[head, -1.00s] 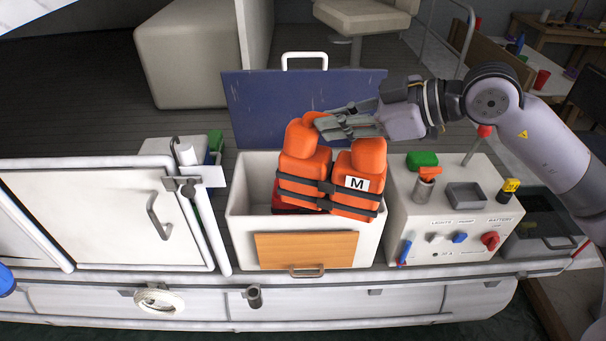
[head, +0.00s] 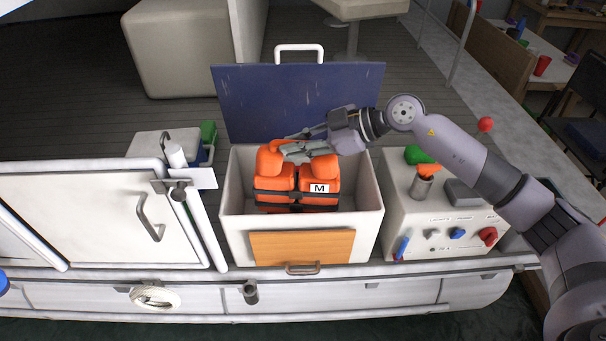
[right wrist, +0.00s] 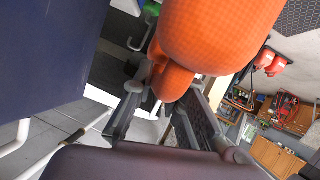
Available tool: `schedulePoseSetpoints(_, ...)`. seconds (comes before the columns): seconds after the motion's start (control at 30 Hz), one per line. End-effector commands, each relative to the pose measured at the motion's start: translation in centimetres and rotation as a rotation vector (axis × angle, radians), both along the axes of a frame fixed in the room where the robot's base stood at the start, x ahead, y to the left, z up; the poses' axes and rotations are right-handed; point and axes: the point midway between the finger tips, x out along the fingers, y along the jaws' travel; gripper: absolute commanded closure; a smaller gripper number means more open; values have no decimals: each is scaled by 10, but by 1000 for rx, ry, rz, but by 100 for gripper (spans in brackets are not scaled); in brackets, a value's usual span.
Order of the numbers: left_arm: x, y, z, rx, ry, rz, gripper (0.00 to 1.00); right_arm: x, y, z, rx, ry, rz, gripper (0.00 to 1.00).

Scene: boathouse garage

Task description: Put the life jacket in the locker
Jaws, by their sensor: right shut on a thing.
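The orange life jacket (head: 272,186), with dark straps and a white "M" label, is upright inside the opening of the white locker (head: 367,232). Its lower part is below the rim. The locker's blue lid (head: 290,100) stands open behind it. My right gripper (head: 305,148) reaches in from the right and is shut on the top of the life jacket. In the right wrist view the jacket (right wrist: 215,35) fills the upper middle, at the fingers (right wrist: 155,115). Whether the jacket touches the locker floor is hidden. My left gripper is out of view.
A white control console (head: 440,215) with knobs and switches stands close to the locker's right. A white cabinet door (head: 85,215) with a handle is at the left. Inside the locker, free room shows to the right of the jacket.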

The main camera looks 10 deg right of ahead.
Motion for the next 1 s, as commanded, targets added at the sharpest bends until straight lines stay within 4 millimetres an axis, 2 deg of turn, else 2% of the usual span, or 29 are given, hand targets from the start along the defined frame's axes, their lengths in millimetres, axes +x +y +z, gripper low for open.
schedulePoseSetpoints(0.03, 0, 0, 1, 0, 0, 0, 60, 0, 2, -20, 3, 10, 13, 100)
schedulePoseSetpoints(0.13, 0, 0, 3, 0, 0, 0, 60, 0, 3, -55, 4, 9, 45, 100)
schedulePoseSetpoints(0.23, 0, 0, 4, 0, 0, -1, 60, -3, 4, -81, 5, 5, 71, 100)
schedulePoseSetpoints(0.33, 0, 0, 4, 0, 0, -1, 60, -5, 4, -96, 7, 1, 88, 100)
schedulePoseSetpoints(0.47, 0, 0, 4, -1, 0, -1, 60, -7, 4, -103, 7, -4, 97, 100)
schedulePoseSetpoints(0.77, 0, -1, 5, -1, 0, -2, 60, -6, 3, -103, 5, -6, 97, 100)
schedulePoseSetpoints(0.97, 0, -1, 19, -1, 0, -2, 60, -6, 2, -98, -1, 4, 107, 100)
schedulePoseSetpoints(1.0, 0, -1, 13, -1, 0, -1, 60, -6, 3, -108, -2, 5, 109, 100)
